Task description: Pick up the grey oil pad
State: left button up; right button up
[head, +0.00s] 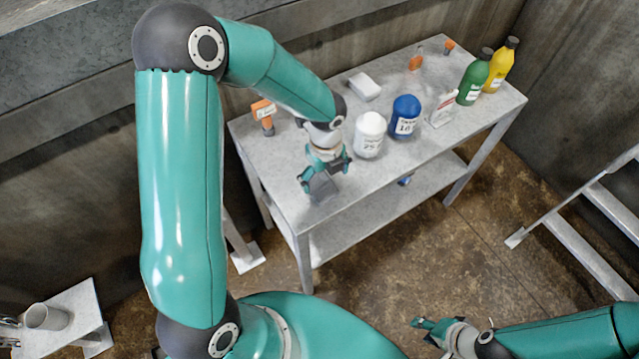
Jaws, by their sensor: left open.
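A small dark grey pad (322,188) is on the metal table (470,128) near its front left edge; I take it for the grey oil pad. My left gripper (323,178) points down right at the pad, with its fingers open around its upper part. I cannot tell whether the fingers touch it. The gripper hides part of the pad. My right gripper (428,328) is low over the floor at the bottom right, away from the table, and whether it is open is unclear.
A white container (370,136) and a blue one (405,118) stand right of my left gripper. Green (473,80) and yellow (500,66) bottles stand at the back right. An orange-topped item (264,115) and a white block (364,87) are behind the gripper.

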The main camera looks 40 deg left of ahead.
aim_at(323, 187)
pick_arm(q)
jog(key=shift+a+f, duration=0.2)
jog(key=shift+f, duration=2.6)
jog(key=c, duration=1.2)
